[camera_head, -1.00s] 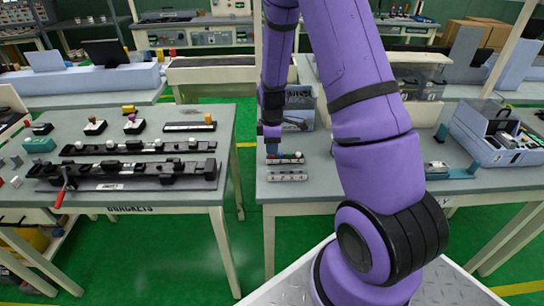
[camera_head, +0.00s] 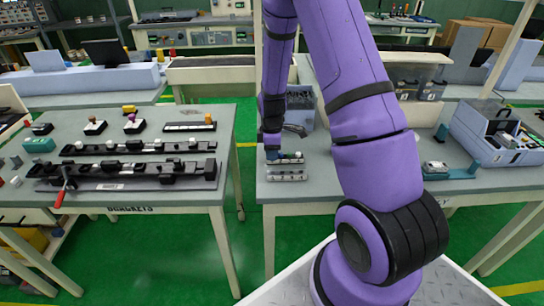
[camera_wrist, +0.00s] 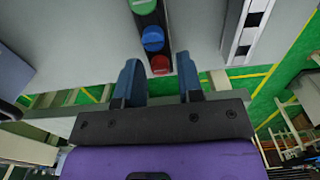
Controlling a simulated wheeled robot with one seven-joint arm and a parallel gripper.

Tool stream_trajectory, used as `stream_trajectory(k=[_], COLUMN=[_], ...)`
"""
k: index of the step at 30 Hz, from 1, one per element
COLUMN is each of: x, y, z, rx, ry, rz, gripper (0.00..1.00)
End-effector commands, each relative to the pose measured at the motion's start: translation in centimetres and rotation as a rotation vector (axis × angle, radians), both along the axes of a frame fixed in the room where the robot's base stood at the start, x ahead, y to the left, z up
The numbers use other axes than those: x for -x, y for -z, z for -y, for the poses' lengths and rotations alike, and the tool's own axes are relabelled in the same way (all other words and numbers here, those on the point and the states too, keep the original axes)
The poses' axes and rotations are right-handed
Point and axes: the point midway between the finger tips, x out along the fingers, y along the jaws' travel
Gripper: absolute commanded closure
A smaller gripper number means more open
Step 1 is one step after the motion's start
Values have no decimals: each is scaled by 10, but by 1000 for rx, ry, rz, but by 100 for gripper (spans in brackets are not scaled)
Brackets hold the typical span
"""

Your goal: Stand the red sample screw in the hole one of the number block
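A black sample block (camera_wrist: 148,20) shows in the wrist view with a green screw, a blue screw and the red sample screw (camera_wrist: 160,65) in a row. In the head view this block (camera_head: 287,161) lies near the front left of the right-hand table. My gripper (camera_wrist: 158,68) is open, with a blue finger on each side of the red screw in the picture. I cannot tell how far above it the fingertips are. The number block (camera_wrist: 245,30) lies beside the sample block; the head view shows it nearer the table's front edge (camera_head: 288,175). Its hole one cannot be made out.
A grey bin (camera_head: 301,105) stands behind my gripper. A teal holder (camera_head: 450,173) and a blue-grey toolbox (camera_head: 492,135) are at the right. The left table (camera_head: 190,200) holds black rails and clips, across a green floor gap.

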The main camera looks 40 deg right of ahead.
Motion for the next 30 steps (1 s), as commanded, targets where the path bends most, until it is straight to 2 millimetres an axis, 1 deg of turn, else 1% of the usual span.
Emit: stream_trajectory(k=[1,4,5,13,30], x=[0,0,0,0,0], y=[0,0,0,-2,-26], z=[0,0,0,0,0], rx=[0,0,0,1,0], ry=[0,0,0,0,0], rz=[0,0,0,1,0], gripper=[75,98,100,100,100])
